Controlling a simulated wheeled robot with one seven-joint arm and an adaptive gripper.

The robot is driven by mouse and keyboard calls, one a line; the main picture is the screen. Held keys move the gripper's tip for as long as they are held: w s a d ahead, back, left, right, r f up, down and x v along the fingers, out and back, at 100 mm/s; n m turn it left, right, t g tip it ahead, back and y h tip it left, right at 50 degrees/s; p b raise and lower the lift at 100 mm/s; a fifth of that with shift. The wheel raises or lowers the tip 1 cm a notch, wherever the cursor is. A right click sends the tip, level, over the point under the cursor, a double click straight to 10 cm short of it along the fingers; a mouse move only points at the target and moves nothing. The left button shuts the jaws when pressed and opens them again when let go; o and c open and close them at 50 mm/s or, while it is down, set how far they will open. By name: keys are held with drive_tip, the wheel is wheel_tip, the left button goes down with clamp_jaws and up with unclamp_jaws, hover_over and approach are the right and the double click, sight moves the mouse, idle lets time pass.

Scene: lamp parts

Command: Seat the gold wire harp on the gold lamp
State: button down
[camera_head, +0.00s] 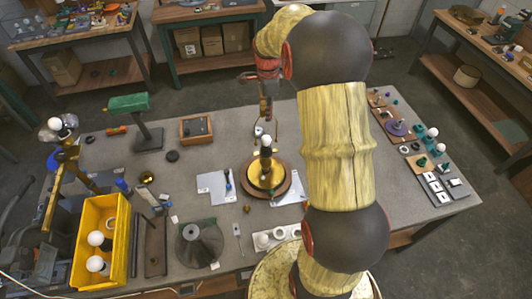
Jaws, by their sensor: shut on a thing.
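The gold lamp (263,176) stands upright near the middle of the table on a round base with a dark reddish-brown rim. A white bulb (266,141) is at its top. My gripper (265,108) reaches down from above, over the bulb and lamp. It is shut on the gold wire harp (273,128), whose thin wire shows only faintly under the fingertips, close around or behind the bulb. I cannot tell whether the harp's lower ends touch the lamp. My arm covers the area just right of the lamp.
A yellow crate (80,235) with white bulbs stands at the front left. A dark cone shade (199,242) and a green-topped stand (148,135) are left of the lamp. A wooden tray (196,128) lies behind. Small parts line the right edge (400,130).

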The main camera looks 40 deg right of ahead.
drive_tip(key=shift+f+b, duration=0.95)
drive_tip(key=shift+f, duration=0.8)
drive_tip(key=shift+f+b, duration=0.4)
drive_tip(key=shift+f, duration=0.6)
idle(1.2)
drive_tip(key=shift+s, duration=0.1)
drive_tip(key=shift+a+f, duration=0.1)
drive_tip(key=shift+f, duration=0.15)
idle(1.0)
drive_tip(key=c, duration=1.7)
unclamp_jaws()
